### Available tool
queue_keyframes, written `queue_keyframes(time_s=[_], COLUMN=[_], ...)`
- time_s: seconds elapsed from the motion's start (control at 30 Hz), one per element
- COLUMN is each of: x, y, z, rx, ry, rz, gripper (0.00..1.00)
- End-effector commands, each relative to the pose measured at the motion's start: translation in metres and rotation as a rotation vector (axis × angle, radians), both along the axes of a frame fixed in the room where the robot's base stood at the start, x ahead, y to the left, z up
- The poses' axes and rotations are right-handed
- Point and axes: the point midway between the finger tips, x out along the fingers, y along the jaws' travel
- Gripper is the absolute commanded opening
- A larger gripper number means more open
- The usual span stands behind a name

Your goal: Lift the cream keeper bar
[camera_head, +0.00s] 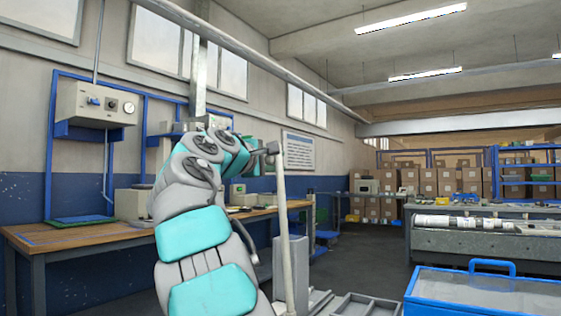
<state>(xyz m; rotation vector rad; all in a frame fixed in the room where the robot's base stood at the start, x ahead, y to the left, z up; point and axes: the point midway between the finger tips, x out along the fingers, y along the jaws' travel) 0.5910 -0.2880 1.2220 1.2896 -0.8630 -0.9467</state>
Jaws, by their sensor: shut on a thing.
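The cream keeper bar (284,225) is a long thin pale rod, nearly upright and leaning slightly, in the middle of the head view. My gripper (272,148) is at the bar's upper end and is shut on it. The gripper is small and dark in this view, so the exact contact is hard to make out. The bar's lower end runs down toward the bottom of the picture, in front of grey parts, and I cannot tell whether it touches anything there.
A wooden workbench (95,238) runs along the left wall. A grey machine table with a white roll (445,221) stands at right, with a blue clear-lidded box (480,290) in front. Grey trays (360,305) lie low at bottom centre. Open floor (370,262) shows between.

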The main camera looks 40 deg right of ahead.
Motion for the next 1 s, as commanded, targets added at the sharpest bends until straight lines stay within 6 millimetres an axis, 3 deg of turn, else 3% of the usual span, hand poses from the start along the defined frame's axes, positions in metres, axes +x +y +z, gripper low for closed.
queue_keyframes(time_s=[0.3,0.33,0.57,1.0], x=[0.0009,0.0010,0.0007,-0.0033], y=[0.0004,0.0004,0.0002,0.0088], z=[-0.0016,-0.0016,-0.0012,-0.0005], rx=[0.002,0.002,0.002,0.000], ry=[0.002,0.002,0.001,0.000], rz=[0.001,0.001,0.001,0.001], gripper=[0.00,0.38,0.64,0.65])
